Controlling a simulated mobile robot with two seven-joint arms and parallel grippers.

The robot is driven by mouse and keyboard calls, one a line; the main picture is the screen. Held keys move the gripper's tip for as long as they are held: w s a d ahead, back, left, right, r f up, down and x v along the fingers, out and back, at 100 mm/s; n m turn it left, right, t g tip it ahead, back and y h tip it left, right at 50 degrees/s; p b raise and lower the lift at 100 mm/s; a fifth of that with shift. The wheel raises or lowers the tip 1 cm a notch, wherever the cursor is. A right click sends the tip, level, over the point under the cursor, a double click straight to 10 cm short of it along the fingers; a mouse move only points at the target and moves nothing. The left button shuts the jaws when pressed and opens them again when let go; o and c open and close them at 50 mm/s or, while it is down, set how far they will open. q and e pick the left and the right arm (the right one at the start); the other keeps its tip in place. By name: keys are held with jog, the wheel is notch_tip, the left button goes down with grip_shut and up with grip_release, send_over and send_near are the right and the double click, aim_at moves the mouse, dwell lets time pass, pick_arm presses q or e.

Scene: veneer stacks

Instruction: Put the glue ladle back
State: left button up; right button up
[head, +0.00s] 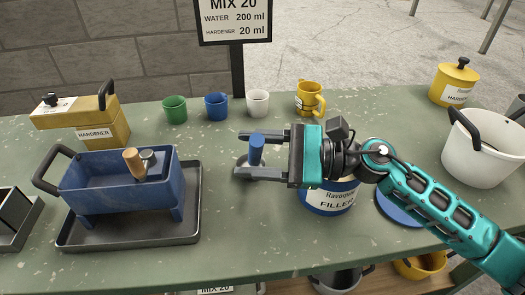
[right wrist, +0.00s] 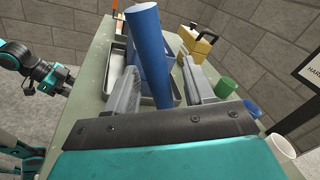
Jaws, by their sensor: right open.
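An upright blue handle (head: 257,148) rises from a grey round base (head: 241,170) on the green table; it looks like the glue ladle, though its lower part is partly hidden. My right gripper (head: 262,155) is open, with one finger on either side of the handle. In the right wrist view the blue handle (right wrist: 150,50) stands between the two fingers; I cannot tell whether either touches it. My left gripper (right wrist: 58,78) shows small at the left of that view, away from the handle, its jaws unclear.
A blue trough (head: 115,185) with a wooden handle in it stands on a dark tray (head: 190,220) at left. Behind are a yellow hardener can (head: 110,128) and several cups. A filler tin (head: 330,203) sits under my right wrist, a white bucket (head: 475,160) at right.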

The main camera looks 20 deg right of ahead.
jog(key=shift+r, duration=0.15)
pick_arm(q)
jog(key=b, duration=0.1)
jog(key=d+f+b, duration=0.1)
jog(key=shift+w+f+h+b, duration=0.25)
jog(key=shift+h+b, duration=0.05)
jog(key=shift+b, duration=0.05)
pick_arm(e)
jog(key=v, duration=1.2)
pick_arm(q)
jog(key=shift+a+f, duration=0.1)
jog(key=shift+a, duration=0.05)
